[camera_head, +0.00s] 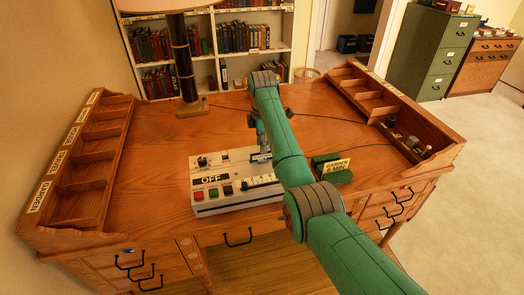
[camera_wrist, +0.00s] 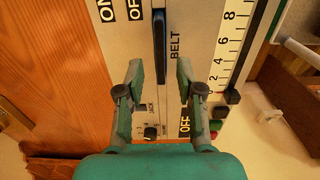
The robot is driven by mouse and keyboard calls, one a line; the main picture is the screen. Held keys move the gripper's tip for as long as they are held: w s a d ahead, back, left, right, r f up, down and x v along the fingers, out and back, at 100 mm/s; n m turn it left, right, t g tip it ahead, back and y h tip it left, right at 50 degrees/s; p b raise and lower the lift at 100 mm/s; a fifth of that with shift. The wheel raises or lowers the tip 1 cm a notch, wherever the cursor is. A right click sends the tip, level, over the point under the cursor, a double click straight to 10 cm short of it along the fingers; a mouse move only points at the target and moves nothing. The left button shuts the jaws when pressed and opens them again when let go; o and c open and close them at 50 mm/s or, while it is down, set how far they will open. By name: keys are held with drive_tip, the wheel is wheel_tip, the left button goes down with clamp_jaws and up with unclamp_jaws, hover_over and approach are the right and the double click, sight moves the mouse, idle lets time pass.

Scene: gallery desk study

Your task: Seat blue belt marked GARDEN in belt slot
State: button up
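A small blue piece with a pale label (camera_head: 261,158) stands at the back right of the control box (camera_head: 208,208), below my gripper (camera_head: 262,143). It looks like the blue belt, but its lettering is too small to read. In the wrist view a dark narrow bar (camera_wrist: 159,45) lies along the place marked BELT. I cannot tell how deep it sits, or whether it is the belt's edge or the open slot. My gripper (camera_wrist: 158,82) is open over the panel, its fingers apart on either side of the bar's near end, with nothing held between them.
The box carries an OFF sign (camera_head: 211,179), buttons and a slider scale (camera_wrist: 228,50). A green block with a GARDEN 6 MIN card (camera_head: 336,166) stands right of my arm. A lamp (camera_head: 184,70) stands at the back. Labelled pigeonholes (camera_head: 85,165) line the left; the desk's left middle is clear.

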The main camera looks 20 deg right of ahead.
wheel_tip(320, 180, up, 8)
idle(0.4)
